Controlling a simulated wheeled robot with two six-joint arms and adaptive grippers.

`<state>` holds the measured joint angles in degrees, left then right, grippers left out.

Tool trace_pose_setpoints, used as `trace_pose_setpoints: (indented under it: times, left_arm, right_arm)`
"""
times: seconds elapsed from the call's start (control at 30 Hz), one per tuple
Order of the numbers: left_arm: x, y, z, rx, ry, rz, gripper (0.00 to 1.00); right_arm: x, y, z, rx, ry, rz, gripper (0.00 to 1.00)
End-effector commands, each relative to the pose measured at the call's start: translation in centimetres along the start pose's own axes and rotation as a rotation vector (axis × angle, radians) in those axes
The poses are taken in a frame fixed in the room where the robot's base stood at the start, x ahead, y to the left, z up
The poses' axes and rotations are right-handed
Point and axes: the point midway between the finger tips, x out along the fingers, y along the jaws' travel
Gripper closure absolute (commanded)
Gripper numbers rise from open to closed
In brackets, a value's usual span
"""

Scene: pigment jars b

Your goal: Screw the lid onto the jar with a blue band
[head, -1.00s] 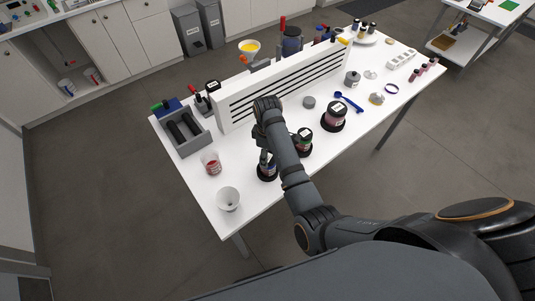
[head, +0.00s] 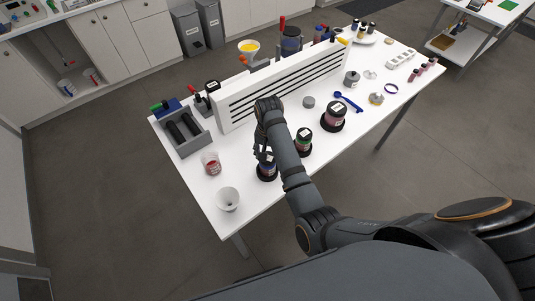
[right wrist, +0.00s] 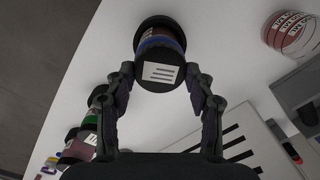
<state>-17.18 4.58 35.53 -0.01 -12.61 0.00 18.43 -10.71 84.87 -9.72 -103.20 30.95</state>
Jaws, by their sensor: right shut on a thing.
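The jar with the blue band (head: 267,172) stands on a round dark base near the table's front edge. In the right wrist view the blue band (right wrist: 158,40) shows above the black lid (right wrist: 159,72), which has a white label with dark lines. My right gripper (head: 264,155) is over this jar, its fingers pointing down. In the right wrist view its two fingertips (right wrist: 160,78) are at opposite sides of the lid, shut on it. The lid is in line with the jar; I cannot tell whether it is fully seated. My left gripper is out of view.
A green-banded jar (head: 304,140) and a larger dark-lidded jar (head: 334,117) stand to the right. A white cup (head: 228,199) and a jar with red contents (head: 210,163) are on the left. A white slotted rack (head: 285,85) stands behind. The table's front edge is near.

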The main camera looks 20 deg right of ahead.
Motion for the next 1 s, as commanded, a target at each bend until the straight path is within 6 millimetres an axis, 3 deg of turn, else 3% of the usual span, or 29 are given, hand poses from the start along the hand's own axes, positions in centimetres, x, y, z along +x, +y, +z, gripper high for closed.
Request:
trace_pose_setpoints:
  times: [0.27,0.3,0.47,0.8,1.0]
  left_arm:
    - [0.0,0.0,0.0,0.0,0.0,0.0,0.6]
    - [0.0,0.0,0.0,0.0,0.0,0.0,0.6]
    - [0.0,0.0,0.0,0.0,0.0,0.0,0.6]
    - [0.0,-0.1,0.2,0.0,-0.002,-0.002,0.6]
    - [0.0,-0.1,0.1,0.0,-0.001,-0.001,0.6]
  right_arm:
    - [0.0,0.0,0.0,0.071,0.001,0.0,0.95]
    - [0.0,0.0,0.0,0.071,0.001,0.0,0.41]
    - [0.0,0.0,0.0,0.07,0.001,0.0,0.19]
    - [-0.3,0.0,0.0,0.069,0.002,-0.001,0.19]
    - [-3.7,-0.1,-0.1,0.069,0.004,-0.003,0.19]
